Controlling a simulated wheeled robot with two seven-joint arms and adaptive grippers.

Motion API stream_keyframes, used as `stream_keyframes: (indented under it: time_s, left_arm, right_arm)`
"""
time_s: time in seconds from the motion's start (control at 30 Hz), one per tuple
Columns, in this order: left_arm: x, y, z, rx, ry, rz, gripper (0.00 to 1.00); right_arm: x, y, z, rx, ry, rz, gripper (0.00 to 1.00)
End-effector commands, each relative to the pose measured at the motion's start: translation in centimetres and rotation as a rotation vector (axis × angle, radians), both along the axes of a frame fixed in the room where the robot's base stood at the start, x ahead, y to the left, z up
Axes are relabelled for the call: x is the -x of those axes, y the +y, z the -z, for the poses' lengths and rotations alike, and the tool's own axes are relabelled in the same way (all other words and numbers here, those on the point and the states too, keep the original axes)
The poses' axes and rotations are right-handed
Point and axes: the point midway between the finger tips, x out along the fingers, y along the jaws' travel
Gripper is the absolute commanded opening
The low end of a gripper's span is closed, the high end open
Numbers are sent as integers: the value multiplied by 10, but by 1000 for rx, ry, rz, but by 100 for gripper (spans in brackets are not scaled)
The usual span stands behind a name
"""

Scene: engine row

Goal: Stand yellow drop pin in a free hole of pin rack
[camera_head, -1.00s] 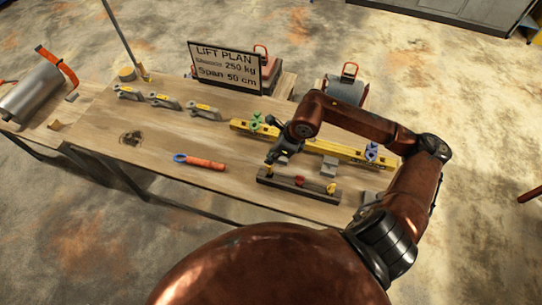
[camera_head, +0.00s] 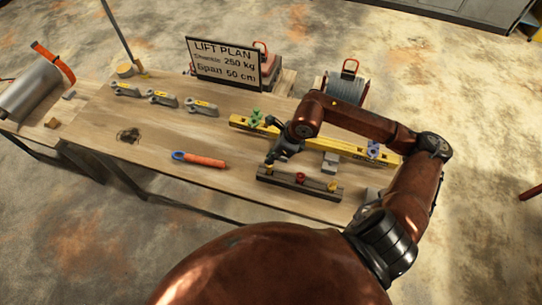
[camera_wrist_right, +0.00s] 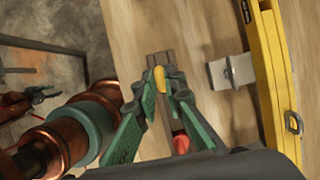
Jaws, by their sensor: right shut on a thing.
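The pin rack (camera_head: 284,180) is a dark bar near the table's front edge; it also shows in the wrist view (camera_wrist_right: 167,62). My right gripper (camera_head: 271,159) is over its left end, pointing down. In the wrist view its green fingers (camera_wrist_right: 160,92) are shut on a yellow drop pin (camera_wrist_right: 159,79). That pin is at the rack's left end; I cannot tell whether its foot is in a hole. A red pin (camera_head: 300,177) stands mid-rack and another yellow pin (camera_head: 332,187) at the right end. My left gripper is not in view.
A yellow beam (camera_head: 350,152) lies behind the rack, with a green shackle (camera_head: 256,118) and a blue one (camera_head: 373,149) at it. A grey block (camera_head: 330,162) is between. An orange-handled tool (camera_head: 205,161) lies left. Several grey shackles (camera_head: 162,97) and a sign (camera_head: 223,64) are farther back.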

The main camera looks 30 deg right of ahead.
Motion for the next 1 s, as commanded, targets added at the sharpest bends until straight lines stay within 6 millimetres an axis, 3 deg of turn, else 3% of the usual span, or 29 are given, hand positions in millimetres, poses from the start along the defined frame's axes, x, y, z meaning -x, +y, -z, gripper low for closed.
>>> stream_keyframes:
  time_s: [1.0]
  left_arm:
    - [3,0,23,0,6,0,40]
  right_arm:
    - [0,0,25,0,0,0,0]
